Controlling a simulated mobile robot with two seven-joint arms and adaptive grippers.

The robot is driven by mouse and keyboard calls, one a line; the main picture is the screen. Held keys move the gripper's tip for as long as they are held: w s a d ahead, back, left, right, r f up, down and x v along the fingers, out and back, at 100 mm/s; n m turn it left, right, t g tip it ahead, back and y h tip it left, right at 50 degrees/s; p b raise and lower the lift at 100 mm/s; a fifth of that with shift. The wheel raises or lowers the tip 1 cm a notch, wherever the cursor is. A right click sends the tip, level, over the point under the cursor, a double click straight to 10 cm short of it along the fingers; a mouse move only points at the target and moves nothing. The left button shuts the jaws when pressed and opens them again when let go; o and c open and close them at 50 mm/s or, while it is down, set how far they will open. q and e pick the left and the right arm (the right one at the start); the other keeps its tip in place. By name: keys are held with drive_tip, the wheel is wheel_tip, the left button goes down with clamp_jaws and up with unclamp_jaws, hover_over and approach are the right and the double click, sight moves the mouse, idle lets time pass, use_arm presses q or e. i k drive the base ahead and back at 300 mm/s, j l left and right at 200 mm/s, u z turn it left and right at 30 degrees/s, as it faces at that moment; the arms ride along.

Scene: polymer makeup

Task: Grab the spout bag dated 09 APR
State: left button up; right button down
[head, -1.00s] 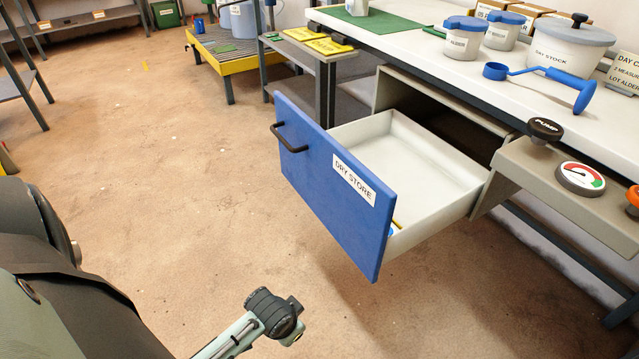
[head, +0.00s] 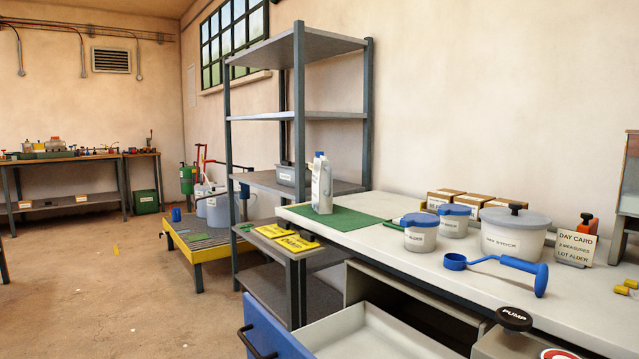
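A white upright pouch-like container with a blue cap (head: 321,185) stands on the green mat (head: 345,221) at the far left end of the white bench. It looks like a spout bag, but no date is readable on it. The blue-fronted drawer (head: 277,338) is open under the bench. The visible part of its pale interior (head: 375,338) looks empty, and its front part is hidden or cut off by the frame. Neither of my grippers shows in the head view.
The bench carries two blue-lidded tubs (head: 420,236), the day stock pot (head: 513,237), a blue scoop (head: 500,263), cartons (head: 487,203) and a day card (head: 573,247). The open drawer juts out in front.

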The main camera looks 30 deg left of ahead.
sight(321, 178)
drive_tip(key=u, duration=2)
drive_tip(key=i+j+u, duration=0.2)
drive_tip(key=i, duration=0.35)
drive_tip(key=i+j+u, duration=0.2)
drive_tip(key=i, duration=0.35)
drive_tip(key=i+l+z, duration=0.1)
drive_tip(key=i+z, duration=0.15)
drive_tip(key=i, duration=0.6)
drive_tip(key=i+z, duration=0.3)
drive_tip(key=i, duration=0.5)
drive_tip(key=i+z, duration=0.2)
drive_tip(key=i, duration=0.35)
drive_tip(key=i+z, duration=0.15)
drive_tip(key=i, duration=0.4)
drive_tip(key=i+j+z, duration=0.2)
drive_tip(key=i, duration=0.35)
drive_tip(key=i+z, duration=0.2)
drive_tip(key=z, duration=1.5)
